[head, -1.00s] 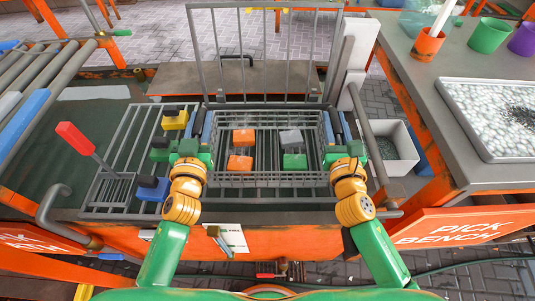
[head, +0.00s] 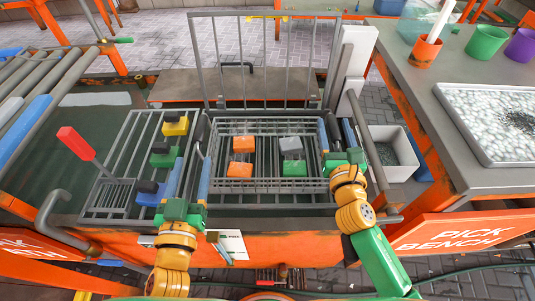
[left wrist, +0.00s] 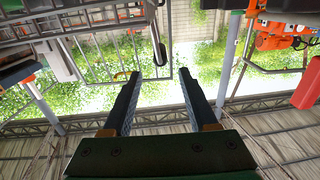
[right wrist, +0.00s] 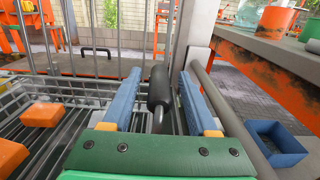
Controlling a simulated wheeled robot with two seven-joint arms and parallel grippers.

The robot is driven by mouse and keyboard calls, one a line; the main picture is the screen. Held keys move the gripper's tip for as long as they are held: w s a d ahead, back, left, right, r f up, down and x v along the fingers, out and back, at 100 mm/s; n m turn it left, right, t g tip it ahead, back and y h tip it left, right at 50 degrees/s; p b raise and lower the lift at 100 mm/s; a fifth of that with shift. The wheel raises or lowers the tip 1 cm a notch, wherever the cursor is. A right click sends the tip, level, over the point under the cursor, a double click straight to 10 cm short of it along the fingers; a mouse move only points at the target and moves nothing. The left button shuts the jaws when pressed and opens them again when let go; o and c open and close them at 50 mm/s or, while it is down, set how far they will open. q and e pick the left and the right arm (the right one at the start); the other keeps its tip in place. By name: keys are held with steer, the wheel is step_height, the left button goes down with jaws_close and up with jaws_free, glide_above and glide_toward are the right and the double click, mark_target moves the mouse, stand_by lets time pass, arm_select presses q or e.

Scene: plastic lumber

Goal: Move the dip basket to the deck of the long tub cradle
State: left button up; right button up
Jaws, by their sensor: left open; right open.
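The dip basket (head: 268,186) is a grey wire basket sitting level over the tub in the middle of the head view, holding orange, grey and green blocks. Its right-side dark grip lies between the fingers of my open right gripper (right wrist: 158,90), seen in the right wrist view; whether they touch it is unclear. My left gripper (head: 188,178) is open and empty, on the near left of the basket, fingers pointing away from me. A dark grip (head: 200,128) stands upright at the basket's left side, beyond the left fingers. I cannot tell which surface is the cradle deck.
A rack (head: 113,170) with several coloured blocks and a red-handled tool (head: 75,143) lies left. An upright barred frame (head: 265,60) stands behind, with a flat grey board (head: 180,82) beyond. A pick bench (head: 450,150) and white bin (head: 400,165) are right.

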mark_target(339, 147)
steer(key=s, duration=0.7)
steer(key=shift+s, duration=0.25)
